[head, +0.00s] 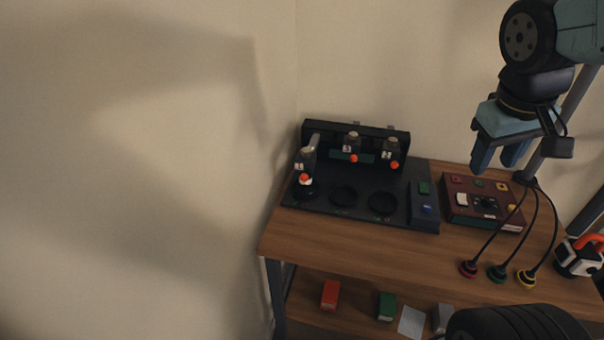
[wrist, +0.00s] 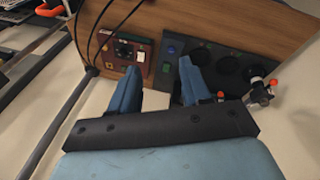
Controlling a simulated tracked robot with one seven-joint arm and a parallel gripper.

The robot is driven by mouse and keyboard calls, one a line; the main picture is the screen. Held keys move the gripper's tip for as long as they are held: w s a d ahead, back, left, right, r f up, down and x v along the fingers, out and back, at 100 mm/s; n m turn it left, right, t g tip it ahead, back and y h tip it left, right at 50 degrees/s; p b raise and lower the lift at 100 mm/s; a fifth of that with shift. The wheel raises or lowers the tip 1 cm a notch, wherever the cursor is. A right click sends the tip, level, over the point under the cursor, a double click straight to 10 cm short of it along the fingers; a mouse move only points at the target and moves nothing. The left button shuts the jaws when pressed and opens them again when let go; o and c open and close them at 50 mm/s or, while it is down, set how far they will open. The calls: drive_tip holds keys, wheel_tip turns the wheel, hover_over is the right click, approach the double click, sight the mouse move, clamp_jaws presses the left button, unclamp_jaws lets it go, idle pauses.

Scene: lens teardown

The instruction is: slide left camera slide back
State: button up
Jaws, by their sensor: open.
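The left camera slide (head: 306,160) is a grey unit with a white number label and an orange knob, on the left of a black fixture (head: 330,200). It sits further forward than the other two slides, over the left round well. In the wrist view the left camera slide (wrist: 262,92) shows right of my fingers. My gripper (head: 496,163) is open and empty, high on the right near the maroon control box, well apart from the slide. Its two blue fingers (wrist: 158,78) point at the bench in the wrist view.
The middle slide (head: 352,145) and right slide (head: 391,152) sit back by the upright black panel. The maroon control box (head: 485,203) and several cabled plugs (head: 498,272) are on the right of the wooden bench (head: 340,245). A wall closes the left side.

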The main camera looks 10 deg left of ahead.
drive_tip(key=w+a+f+n+g+h, duration=0.1)
drive_tip(key=w+a+f+n+h, duration=0.4)
drive_tip(key=f+n+h, duration=0.15)
drive_tip(key=n+t+y, duration=0.3)
drive_tip(key=n+t, duration=1.3)
drive_tip(key=n, duration=0.5)
approach(302, 180)
drive_tip(key=x, duration=1.1)
drive_tip(key=shift+w, duration=0.1)
clamp_jaws()
